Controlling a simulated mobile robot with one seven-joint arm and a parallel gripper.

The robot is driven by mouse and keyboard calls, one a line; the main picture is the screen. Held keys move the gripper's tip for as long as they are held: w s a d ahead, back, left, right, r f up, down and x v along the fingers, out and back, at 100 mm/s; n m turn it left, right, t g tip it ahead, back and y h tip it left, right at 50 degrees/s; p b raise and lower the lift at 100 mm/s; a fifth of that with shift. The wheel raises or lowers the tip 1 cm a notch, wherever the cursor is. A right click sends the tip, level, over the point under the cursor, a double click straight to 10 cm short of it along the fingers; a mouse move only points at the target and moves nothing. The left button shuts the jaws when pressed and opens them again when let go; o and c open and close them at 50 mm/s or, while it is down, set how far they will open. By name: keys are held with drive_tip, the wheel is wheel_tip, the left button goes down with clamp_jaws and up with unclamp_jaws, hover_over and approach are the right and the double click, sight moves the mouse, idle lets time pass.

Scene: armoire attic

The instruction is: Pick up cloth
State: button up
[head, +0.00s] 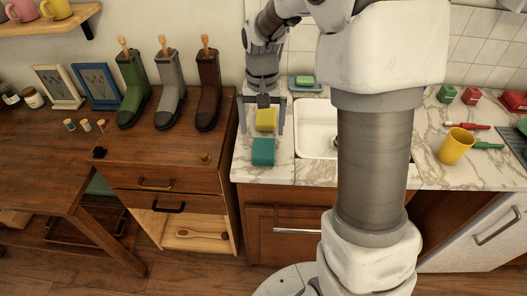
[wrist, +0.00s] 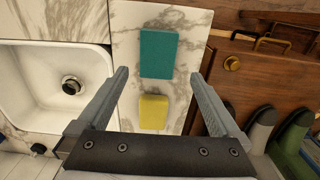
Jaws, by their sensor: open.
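A teal folded piece (head: 263,151) and a yellow piece (head: 265,119) lie on the marble counter left of the sink. Either could be the cloth; I cannot tell which. In the wrist view the teal piece (wrist: 158,54) lies ahead, just beyond the fingertips, and the yellow piece (wrist: 153,112) lies between the fingers, nearer the palm. My gripper (head: 262,131) points down over the counter, open and empty, its fingers either side of the yellow piece in view. It also shows in the wrist view (wrist: 160,76). Its exact height above the counter is unclear.
The white sink (head: 318,127) is right of the gripper. A green block on a dish (head: 305,81) sits behind it. A wooden cabinet with several boots (head: 208,92) stands to the left. A yellow cup (head: 456,146) and red items are on the right counter.

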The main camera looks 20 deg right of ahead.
sight(264, 147)
drive_tip(key=f, duration=0.3)
drive_tip(key=f+b, duration=0.1)
drive_tip(key=f, duration=0.2)
drive_tip(key=shift+s+d+f, duration=0.15)
drive_tip(key=shift+s+f, duration=0.05)
drive_tip(key=shift+f, duration=0.15)
drive_tip(key=c, duration=1.2)
drive_tip(key=shift+c, duration=0.2)
drive_tip(key=shift+r, duration=0.15)
wheel_tip(264, 147, up, 4)
drive_tip(key=shift+w+r+p, duration=0.1)
drive_tip(key=shift+r+p, duration=0.05)
drive_tip(key=shift+p, duration=0.3)
drive_tip(key=d+r+p, duration=0.1)
drive_tip(key=d+r, duration=0.5)
drive_tip(key=d, duration=0.5)
drive_tip(key=shift+s+d+r, duration=0.25)
drive_tip(key=shift+s+d, duration=0.1)
